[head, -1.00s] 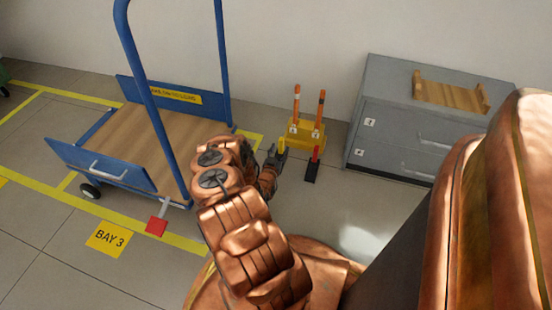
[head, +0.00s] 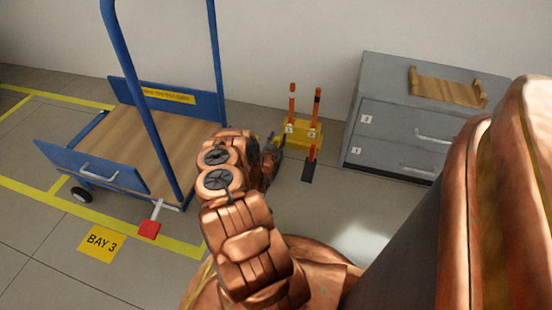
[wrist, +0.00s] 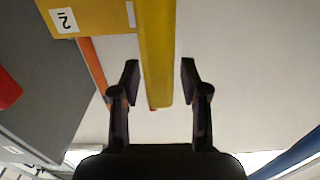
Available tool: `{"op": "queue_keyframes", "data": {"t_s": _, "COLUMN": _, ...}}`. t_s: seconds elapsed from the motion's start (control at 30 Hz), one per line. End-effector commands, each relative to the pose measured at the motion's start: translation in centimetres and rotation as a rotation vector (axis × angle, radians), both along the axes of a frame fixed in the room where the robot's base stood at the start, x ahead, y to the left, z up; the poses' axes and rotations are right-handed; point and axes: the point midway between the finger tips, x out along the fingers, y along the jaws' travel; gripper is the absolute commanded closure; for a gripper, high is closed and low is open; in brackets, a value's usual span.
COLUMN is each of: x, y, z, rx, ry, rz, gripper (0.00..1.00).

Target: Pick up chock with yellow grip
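A yellow bar, the grip of the chock (wrist: 158,45), runs down from the top edge of the wrist view. Its end lies between the two fingers of my gripper (wrist: 159,82), with a gap on both sides. My gripper is open and holds nothing. In the head view my gripper (head: 273,148) is beside the yellow rod stand, and the yellow-grip chock is hidden behind it. The chock's base is not visible. Another chock with a red grip (head: 310,163) stands on the floor to the right; its red grip also shows in the wrist view (wrist: 8,91).
The yellow stand (head: 303,141) holds two orange rods (head: 317,105) close behind my gripper. A grey drawer cabinet (head: 385,130) with a wooden cradle (head: 447,91) stands right. A blue cart (head: 125,143) stands left. The floor in front of the red-grip chock is clear.

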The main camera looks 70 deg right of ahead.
Motion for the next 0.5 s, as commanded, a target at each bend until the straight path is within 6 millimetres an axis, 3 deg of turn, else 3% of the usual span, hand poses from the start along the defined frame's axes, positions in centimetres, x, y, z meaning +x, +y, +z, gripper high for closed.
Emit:
{"op": "queue_keyframes", "data": {"t_s": 0.07, "x": 0.01, "y": 0.00, "z": 0.01, "rx": 0.000, "ry": 0.000, "rz": 0.000, "gripper": 0.67}}
{"op": "queue_keyframes", "data": {"t_s": 0.37, "x": 0.00, "y": 0.01, "z": -0.01, "rx": 0.000, "ry": 0.000, "rz": 0.000, "gripper": 0.98}}
{"op": "queue_keyframes", "data": {"t_s": 0.5, "x": 0.00, "y": 0.01, "z": -0.01, "rx": 0.000, "ry": 0.000, "rz": 0.000, "gripper": 1.00}}
